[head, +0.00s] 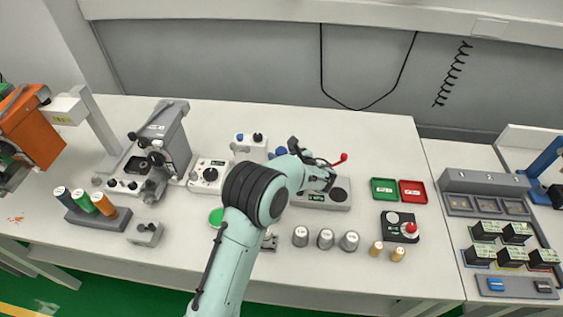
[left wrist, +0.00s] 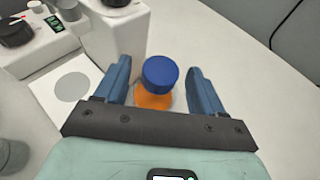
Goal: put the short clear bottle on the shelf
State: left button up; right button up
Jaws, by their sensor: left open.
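A short bottle (left wrist: 160,76) with a blue cap and an orange lower part stands upright on the white bench in the left wrist view. Its blue cap also shows in the head view (head: 281,151), beside my left gripper (head: 297,152). In the left wrist view my left gripper (left wrist: 160,80) is open, with one finger on each side of the bottle and gaps to both. The bottle's lower part is partly hidden by its cap. A white ledge (head: 300,10) runs along the top of the head view; I cannot tell if it is the shelf. My right gripper is out of view.
A white box-shaped device (head: 249,148) stands close to the bottle. A grey instrument (head: 325,194) with a red-tipped lever is near my wrist. Grey weights (head: 325,238), green and red trays (head: 384,190) and a microscope-like stand (head: 170,140) occupy the bench. The back right of the bench is clear.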

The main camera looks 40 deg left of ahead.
pick_arm(q)
grip_shut()
